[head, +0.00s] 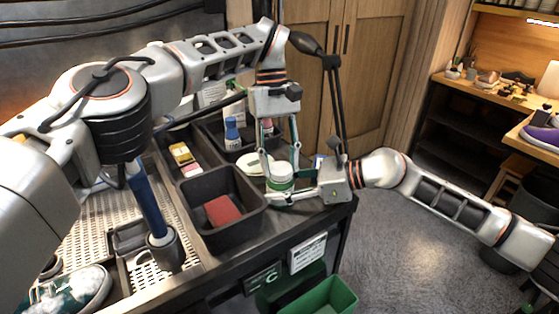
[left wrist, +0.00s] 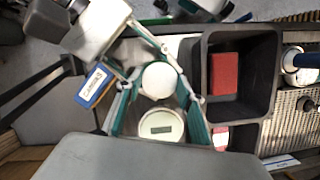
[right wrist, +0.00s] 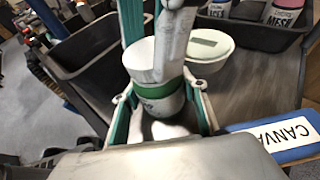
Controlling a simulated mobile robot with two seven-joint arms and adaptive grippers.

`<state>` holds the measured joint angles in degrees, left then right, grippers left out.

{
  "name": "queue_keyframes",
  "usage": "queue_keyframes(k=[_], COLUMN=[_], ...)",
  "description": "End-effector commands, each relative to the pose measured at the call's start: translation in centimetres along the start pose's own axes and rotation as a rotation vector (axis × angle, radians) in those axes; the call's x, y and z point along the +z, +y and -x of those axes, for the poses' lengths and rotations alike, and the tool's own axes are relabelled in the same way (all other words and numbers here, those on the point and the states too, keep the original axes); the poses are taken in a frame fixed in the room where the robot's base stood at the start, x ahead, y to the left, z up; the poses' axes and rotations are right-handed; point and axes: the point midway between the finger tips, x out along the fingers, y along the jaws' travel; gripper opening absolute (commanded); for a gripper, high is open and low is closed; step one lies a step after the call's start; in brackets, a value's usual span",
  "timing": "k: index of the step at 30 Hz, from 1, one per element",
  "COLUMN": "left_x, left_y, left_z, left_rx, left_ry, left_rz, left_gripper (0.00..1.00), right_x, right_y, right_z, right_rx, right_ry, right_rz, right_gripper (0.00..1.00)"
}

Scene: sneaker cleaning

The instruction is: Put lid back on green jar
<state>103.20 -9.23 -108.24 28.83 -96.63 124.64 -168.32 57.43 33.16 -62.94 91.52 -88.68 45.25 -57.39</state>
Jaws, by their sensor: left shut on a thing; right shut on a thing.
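The green jar (head: 279,187) stands upright near the table's right edge, with the white lid (head: 281,169) at its top. The lid shows as a white disc in the left wrist view (left wrist: 158,80). My left gripper (head: 281,160) reaches down from above and is shut on the lid. My right gripper (head: 282,195) comes in level from the right and is shut around the jar's body. In the right wrist view the green jar (right wrist: 157,91) sits between my right fingers, with the lid (right wrist: 139,58) directly over it. I cannot tell whether the lid is fully seated.
A white tub (head: 250,164) stands close behind the jar. A dark bin (head: 240,215) with a red block (head: 221,210) is to the left. Bottles (head: 232,134) stand in a bin behind. A blue CANVAS sign (right wrist: 278,140) is close to my right gripper. A green crate (head: 322,300) is below the edge.

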Motion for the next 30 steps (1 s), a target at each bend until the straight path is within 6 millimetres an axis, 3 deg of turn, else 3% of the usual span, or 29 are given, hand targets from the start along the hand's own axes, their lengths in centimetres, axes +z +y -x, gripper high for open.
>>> queue_keyframes(k=[3,5,6,20,30], left_x=[0.01,0.01,0.01,-0.01,0.05], left_y=[0.00,0.00,0.01,-0.03,-0.10], left_z=[0.04,0.05,0.05,0.03,0.10], left_rx=[0.001,0.001,0.001,0.001,0.005], left_ry=[0.000,0.000,0.000,0.002,0.015], left_rz=[0.000,0.000,0.001,0.067,0.558], left_gripper=[0.31,0.51,0.55,0.51,0.51], right_x=[-0.09,-0.09,-0.10,-0.09,-0.08], right_y=[-0.06,-0.06,-0.07,-0.05,-0.05], right_z=[0.03,0.03,0.03,0.02,0.01], right_rx=[-0.001,-0.001,-0.001,-0.001,-0.001], right_ry=[0.001,0.001,0.001,0.001,0.001], right_rz=[-0.001,-0.001,-0.001,0.000,0.000], right_gripper=[0.00,0.00,0.00,0.00,0.00])
